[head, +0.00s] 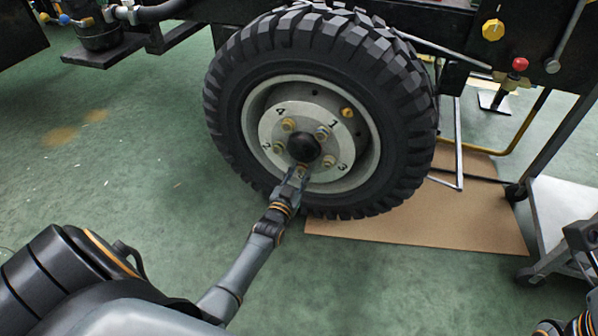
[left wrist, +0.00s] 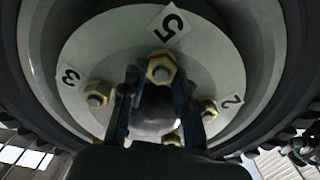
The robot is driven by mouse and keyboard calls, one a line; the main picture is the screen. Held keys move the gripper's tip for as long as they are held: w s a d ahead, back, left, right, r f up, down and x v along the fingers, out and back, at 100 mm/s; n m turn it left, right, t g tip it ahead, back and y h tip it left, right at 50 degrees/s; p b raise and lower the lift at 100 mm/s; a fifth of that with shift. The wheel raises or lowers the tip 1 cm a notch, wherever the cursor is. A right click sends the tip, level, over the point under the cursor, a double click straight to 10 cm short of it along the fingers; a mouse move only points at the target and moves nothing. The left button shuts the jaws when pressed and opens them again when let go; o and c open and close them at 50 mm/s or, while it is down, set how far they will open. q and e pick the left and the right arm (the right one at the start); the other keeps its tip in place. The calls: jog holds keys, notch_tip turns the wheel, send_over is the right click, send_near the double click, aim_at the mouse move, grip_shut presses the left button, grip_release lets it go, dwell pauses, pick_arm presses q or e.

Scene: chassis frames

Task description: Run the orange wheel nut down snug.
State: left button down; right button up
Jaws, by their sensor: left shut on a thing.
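The orange wheel nut looks brassy yellow in the left wrist view (left wrist: 161,72), where it sits on the stud by label 5. My left gripper (head: 300,172) is shut on this nut at the bottom of the hub, one finger on each side. In the left wrist view, the fingers of my left gripper (left wrist: 150,85) flank the nut. The wheel (head: 225,85) stands upright, with a dark round hub cap (head: 304,148) in its middle. I cannot tell whether the nut touches the wheel disc. My right gripper is not in view.
Other nuts sit by labels 1 (head: 322,132), 2 (head: 278,148), 3 (head: 328,160) and 4 (head: 289,124). A cardboard sheet (head: 430,215) lies under the wheel. A white cart (head: 560,205) stands at the right. The green floor at the left is mostly clear.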

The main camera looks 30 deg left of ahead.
pick_arm(q)
jog(key=c, duration=1)
grip_release()
jog(key=v, duration=1.2)
